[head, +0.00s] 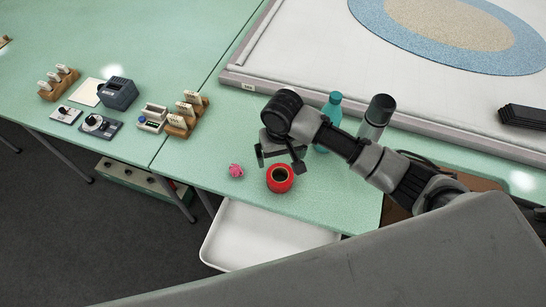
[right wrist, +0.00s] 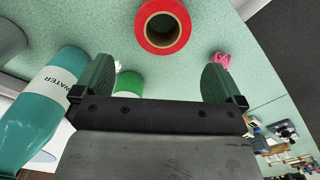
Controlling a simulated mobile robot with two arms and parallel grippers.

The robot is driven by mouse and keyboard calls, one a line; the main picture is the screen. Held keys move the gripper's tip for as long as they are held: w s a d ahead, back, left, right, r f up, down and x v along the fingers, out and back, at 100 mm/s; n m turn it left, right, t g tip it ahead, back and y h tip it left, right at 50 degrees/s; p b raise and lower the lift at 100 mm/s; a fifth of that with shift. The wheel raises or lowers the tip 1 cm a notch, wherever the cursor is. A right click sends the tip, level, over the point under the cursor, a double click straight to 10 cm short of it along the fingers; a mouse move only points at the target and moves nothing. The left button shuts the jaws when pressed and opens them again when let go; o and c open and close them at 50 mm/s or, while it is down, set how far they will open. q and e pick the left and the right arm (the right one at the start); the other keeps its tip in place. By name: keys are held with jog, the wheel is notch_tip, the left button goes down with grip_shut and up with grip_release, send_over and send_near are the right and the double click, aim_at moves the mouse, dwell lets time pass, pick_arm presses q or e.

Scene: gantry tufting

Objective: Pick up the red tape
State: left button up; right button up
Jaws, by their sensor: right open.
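The red tape (head: 280,185) is a round roll with a dark hole, lying on the green table near its front edge. In the right wrist view the red tape (right wrist: 184,33) lies ahead of the fingers, its hole showing a tan core. My right gripper (head: 279,161) is open and empty, above and just behind the tape, apart from it. My left gripper is not in view.
A pink crumpled item (head: 236,171) lies left of the tape. A teal bottle (head: 331,112) and a grey bottle (head: 376,117) stand behind my right arm. A white tray (head: 215,238) sits below the table edge. Wooden racks (head: 184,122) and small devices stand left.

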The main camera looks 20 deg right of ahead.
aim_at(280, 177)
jog(key=f, duration=0.4)
jog(key=shift+s+a+f, duration=0.15)
jog(key=shift+s+f, duration=0.1)
jog(key=shift+s, duration=0.15)
jog(key=shift+f, duration=0.3)
notch_tip(280, 177, down, 4)
jog(key=shift+f+p, duration=0.2)
jog(key=shift+p, duration=0.4)
jog(key=shift+f, duration=0.4)
jog(key=c, duration=0.5)
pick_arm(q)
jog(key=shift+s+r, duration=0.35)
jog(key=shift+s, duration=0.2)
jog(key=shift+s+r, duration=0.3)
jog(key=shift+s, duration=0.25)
pick_arm(e)
jog(key=c, duration=0.3)
